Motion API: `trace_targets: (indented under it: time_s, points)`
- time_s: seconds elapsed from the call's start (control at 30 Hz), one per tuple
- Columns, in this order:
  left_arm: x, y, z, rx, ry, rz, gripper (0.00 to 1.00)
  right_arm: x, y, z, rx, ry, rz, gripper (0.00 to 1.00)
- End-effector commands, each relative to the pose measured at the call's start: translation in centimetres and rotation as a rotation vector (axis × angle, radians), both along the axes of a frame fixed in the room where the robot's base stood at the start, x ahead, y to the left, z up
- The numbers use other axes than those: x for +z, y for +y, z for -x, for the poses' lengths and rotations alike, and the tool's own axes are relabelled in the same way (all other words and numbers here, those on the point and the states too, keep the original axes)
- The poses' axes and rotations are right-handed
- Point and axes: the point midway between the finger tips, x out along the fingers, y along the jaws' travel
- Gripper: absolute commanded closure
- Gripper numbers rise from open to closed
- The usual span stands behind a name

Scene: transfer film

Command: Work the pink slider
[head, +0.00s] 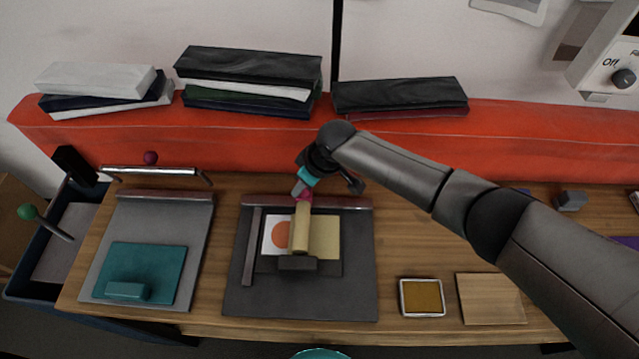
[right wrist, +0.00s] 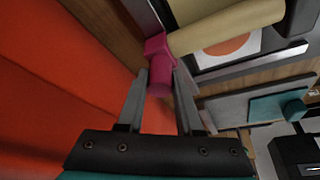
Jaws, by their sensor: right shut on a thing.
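The pink slider (head: 302,196) sits at the far end of a tan bar (head: 300,228), by the back strip of a dark grey plate (head: 350,290). My right gripper (head: 301,188) reaches it from behind and above, and partly covers it. In the right wrist view the pink slider (right wrist: 157,55) lies between the two fingertips (right wrist: 160,78), and the gripper is shut on it. The tan bar (right wrist: 225,27) runs off to the right there. Under the bar lie a white sheet with an orange disc (head: 280,233) and a beige sheet (head: 325,237). My left gripper is not in view.
A grey board (head: 195,240) with a teal pad (head: 165,262) stands to the left. A yellow pad in a tray (head: 422,298) and a wooden block (head: 491,299) lie to the right. An orange ledge (head: 420,140) with dark stacks runs behind.

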Motion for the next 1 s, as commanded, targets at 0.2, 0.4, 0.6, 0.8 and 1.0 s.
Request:
trace_targets:
  time_s: [0.2,0.4,0.6,0.8,1.0]
  points:
    - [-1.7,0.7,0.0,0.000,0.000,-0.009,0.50,-0.3,4.3,0.0,0.003,0.000,0.001,1.00]
    - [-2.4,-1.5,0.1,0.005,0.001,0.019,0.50,-0.2,6.4,0.0,0.003,0.001,0.002,1.00]
    - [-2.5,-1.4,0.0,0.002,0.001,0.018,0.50,-0.1,7.0,0.1,0.001,0.002,0.002,1.00]
    - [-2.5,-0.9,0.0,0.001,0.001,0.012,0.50,-0.1,7.0,0.0,0.001,0.002,0.002,1.00]
    - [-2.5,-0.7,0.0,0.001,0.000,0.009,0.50,-0.1,7.0,0.0,0.001,0.001,0.003,0.52]
